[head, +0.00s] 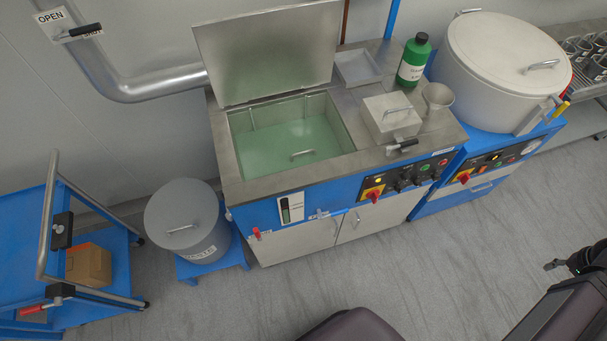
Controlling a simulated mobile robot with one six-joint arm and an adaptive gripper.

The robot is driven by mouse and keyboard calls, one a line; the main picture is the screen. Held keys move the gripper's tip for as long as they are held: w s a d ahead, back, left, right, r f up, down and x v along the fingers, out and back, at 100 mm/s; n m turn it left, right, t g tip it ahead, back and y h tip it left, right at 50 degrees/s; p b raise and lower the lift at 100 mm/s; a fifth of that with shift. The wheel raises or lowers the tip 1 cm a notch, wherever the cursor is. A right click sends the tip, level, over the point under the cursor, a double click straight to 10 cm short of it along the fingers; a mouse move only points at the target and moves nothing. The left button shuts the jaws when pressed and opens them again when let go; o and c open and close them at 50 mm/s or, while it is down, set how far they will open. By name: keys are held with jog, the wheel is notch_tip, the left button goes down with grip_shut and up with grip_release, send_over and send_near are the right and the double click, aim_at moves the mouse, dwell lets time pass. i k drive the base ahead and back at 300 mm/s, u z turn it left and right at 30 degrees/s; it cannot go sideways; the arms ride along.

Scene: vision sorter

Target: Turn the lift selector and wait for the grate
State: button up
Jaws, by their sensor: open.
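The cleaning tank (345,135) holds green liquid (270,150), and its lid (268,50) stands raised at the back. A small handle (303,155) shows at the liquid's near side; I cannot make out a grate around it. The labels are too small to read, so I cannot tell which knob is the lift selector. My gripper (553,265) is open at the right edge, well apart from the panel.
A grey drum (185,217) stands left of the tank, and a blue cart (100,265) with a cardboard box (88,264) is at far left. A green bottle (413,60) and a metal box (390,120) sit on the tank top. A round machine (490,70) stands right. Floor in front is clear.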

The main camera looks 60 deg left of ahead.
aim_at(405, 176)
jog(key=k, duration=1.4)
jog(key=u, duration=1.8)
jog(key=i, duration=0.5)
jog(key=z, duration=0.3)
